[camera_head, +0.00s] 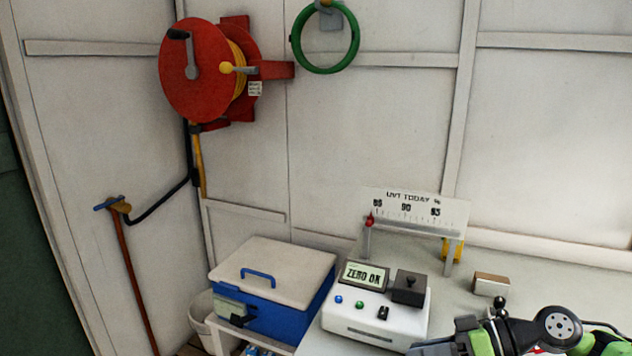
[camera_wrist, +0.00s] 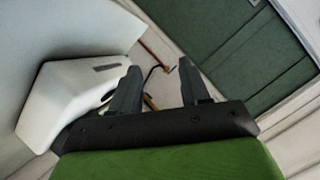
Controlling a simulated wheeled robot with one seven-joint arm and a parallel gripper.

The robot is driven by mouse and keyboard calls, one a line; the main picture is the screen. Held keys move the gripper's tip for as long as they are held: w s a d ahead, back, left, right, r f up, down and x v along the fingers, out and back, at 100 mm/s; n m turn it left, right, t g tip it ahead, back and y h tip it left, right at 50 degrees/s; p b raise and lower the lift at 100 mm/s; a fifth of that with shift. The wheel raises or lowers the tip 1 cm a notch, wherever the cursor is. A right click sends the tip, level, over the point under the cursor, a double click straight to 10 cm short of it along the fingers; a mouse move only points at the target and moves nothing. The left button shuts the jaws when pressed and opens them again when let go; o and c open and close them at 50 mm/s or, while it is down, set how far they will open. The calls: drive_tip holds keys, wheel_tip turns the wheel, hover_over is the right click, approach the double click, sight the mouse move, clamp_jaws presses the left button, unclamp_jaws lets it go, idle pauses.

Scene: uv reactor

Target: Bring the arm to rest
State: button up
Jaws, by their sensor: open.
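My arm reaches in from the lower right in the head view, and my gripper (camera_head: 432,348) is at the bottom edge there, in front of the white meter. In the wrist view my gripper (camera_wrist: 158,85) shows two dark fingers held apart with nothing between them. The white meter (camera_head: 362,318) stands on the bench with a screen reading "ZERO OK", and a dark lidded block on its top. Its white body seems to show at the left in the wrist view (camera_wrist: 62,98).
A blue cooler (camera_head: 290,312) with a pale lid stands left of the meter. A gauge board (camera_head: 415,208) stands behind it, and a small brown-and-white block (camera_head: 491,285) lies to the right. A red hose reel (camera_head: 200,75) and a green ring (camera_head: 298,45) hang on the wall.

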drive_tip(key=s+a+r+m+g+h+p, duration=0.1)
drive_tip(key=s+a+r+m+h+p, duration=0.25)
drive_tip(key=s+a+h, duration=0.5)
drive_tip(key=s+d+r+m+t+h+p, duration=0.2)
drive_tip(key=s+r, duration=0.1)
drive_tip(key=s, duration=0.3)
drive_tip(key=s+d+r+m+t+h+p, duration=0.1)
drive_tip(key=s+d+r+m+h+p, duration=0.1)
drive_tip(key=s, duration=0.4)
drive_tip(key=shift+d+r+t+h, duration=0.35)
drive_tip(key=shift+d+r+t, duration=0.1)
drive_tip(key=shift+r, duration=0.25)
